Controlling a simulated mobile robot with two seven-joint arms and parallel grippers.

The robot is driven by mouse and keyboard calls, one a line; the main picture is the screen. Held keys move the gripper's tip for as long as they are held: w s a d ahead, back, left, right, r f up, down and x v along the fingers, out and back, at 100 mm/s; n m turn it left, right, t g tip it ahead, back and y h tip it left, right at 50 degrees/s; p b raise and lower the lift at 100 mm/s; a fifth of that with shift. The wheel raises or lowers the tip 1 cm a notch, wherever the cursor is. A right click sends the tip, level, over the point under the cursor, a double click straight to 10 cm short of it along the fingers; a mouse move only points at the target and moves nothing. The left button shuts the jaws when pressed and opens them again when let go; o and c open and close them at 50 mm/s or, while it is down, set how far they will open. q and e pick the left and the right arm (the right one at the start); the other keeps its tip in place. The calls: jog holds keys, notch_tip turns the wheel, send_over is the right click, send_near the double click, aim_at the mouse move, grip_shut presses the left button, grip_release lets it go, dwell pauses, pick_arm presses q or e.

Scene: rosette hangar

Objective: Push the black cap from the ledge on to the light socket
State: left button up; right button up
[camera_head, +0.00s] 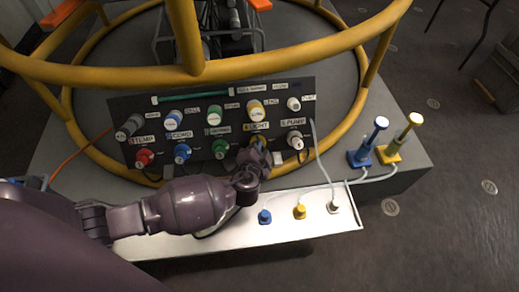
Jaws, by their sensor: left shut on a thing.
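The panel (185,112) has a row of colored sockets, and the yellow one under the LIGHT label is the light socket (258,141). My left arm reaches across the ledge (180,246) from the left. My left gripper (256,160) is at the panel's lower edge, right by the light socket, and partly covers it. It is shut on a small dark thing that I take for the black cap, mostly hidden by the fingers. I cannot tell whether the cap touches the socket. No black cap shows on the visible part of the ledge. My right gripper is out of view.
A blue plug (264,216), a yellow plug (300,211) and a white plug (334,206) stand on the ledge to the right. A blue-based post (363,156) and a yellow-based post (390,152) stand right of the panel. A yellow rail (230,74) crosses above the panel.

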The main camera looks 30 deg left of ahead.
pick_arm(q)
jog(key=shift+w+a+f, duration=0.15)
jog(key=shift+w+f, duration=0.05)
jog(key=shift+w, duration=0.05)
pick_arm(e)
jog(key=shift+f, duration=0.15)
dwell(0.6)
pick_arm(q)
jog(key=o, duration=1)
jog(key=shift+c, duration=0.2)
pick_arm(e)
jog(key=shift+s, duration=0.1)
